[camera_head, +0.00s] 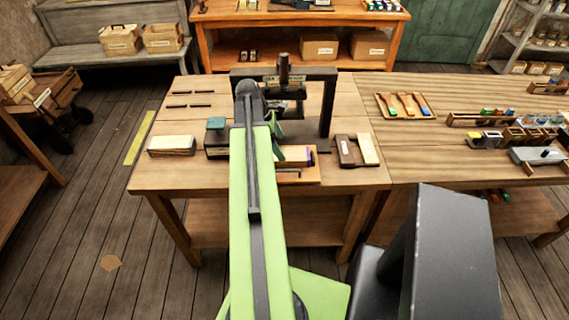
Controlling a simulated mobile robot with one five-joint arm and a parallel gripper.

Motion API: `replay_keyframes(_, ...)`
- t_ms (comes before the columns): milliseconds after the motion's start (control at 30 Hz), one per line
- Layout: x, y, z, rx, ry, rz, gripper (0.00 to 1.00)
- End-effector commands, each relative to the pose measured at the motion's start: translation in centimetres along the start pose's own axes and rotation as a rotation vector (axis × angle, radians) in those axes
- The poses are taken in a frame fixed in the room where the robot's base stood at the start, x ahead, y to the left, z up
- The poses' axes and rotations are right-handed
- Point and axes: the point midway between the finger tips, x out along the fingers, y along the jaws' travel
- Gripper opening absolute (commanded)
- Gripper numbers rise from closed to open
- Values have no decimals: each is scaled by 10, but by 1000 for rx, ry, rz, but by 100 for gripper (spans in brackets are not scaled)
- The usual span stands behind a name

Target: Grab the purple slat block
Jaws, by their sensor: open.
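A small purple piece (308,154), which looks like the purple slat block, shows just right of my raised green arm. It is at the wooden tray (300,175) on the front part of the press table, beside a pale block. Only a small part of it shows. My gripper (279,134) is mostly hidden behind my arm, with a green part showing just above and left of the purple piece. Its fingertips are hidden, and I cannot tell their exact distance from the block.
The dark press frame (329,105) stands behind the tray. A brown and cream block pair (357,151) lies to the right, and a pale block (171,145) to the left. A dark green-topped box (215,137) stands close left of my arm.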

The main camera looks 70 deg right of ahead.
Motion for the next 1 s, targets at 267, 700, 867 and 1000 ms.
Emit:
replay_keyframes(267,45,1,-8,1,0,0,91)
replay_keyframes(700,49,1,-5,-1,0,1,74)
replay_keyframes(867,49,1,-5,-1,0,1,53)
replay_keyframes(1000,49,1,-5,-1,0,1,35)
